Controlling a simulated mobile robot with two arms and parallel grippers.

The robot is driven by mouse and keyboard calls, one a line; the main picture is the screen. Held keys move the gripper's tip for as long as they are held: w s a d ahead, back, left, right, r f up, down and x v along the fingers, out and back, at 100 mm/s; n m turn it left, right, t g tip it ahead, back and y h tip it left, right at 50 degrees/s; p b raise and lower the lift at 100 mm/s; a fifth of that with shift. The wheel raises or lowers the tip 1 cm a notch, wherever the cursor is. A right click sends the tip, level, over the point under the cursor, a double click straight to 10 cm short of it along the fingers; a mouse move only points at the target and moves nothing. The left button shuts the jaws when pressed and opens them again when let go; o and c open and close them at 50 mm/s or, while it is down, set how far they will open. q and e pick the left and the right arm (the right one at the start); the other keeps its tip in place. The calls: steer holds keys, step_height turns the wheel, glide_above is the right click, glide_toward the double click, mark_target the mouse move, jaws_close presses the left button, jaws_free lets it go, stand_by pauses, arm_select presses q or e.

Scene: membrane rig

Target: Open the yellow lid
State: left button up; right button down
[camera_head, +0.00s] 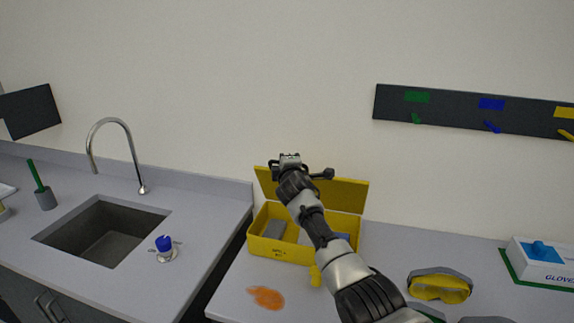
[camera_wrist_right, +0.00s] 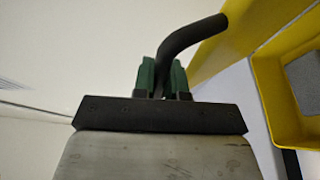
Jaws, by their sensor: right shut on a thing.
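The yellow box (camera_head: 270,247) stands on the counter with its yellow lid (camera_head: 348,194) raised upright behind the opening. In the right wrist view the lid (camera_wrist_right: 240,42) and the rim of the box (camera_wrist_right: 272,95) show at the right. My right arm reaches up across the box in the head view, and its hand is at the lid's top edge, hiding part of the lid. In the right wrist view my right gripper's green fingers (camera_wrist_right: 164,76) are shut on the dark curved handle (camera_wrist_right: 192,34) of the lid. My left gripper is not in view.
Grey items (camera_head: 274,229) lie inside the box. An orange spill (camera_head: 266,297) is on the counter in front. Yellow goggles (camera_head: 440,287) and a glove box (camera_head: 545,266) are at the right. A sink (camera_head: 105,232) and tap (camera_head: 133,160) are at the left.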

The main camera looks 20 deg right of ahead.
steer(key=c, duration=1.2)
jaws_free()
steer(key=v, duration=1)
steer(key=shift+s+a+f+b, duration=0.1)
steer(key=shift+s+f+b, duration=0.05)
steer(key=shift+s+b, duration=0.25)
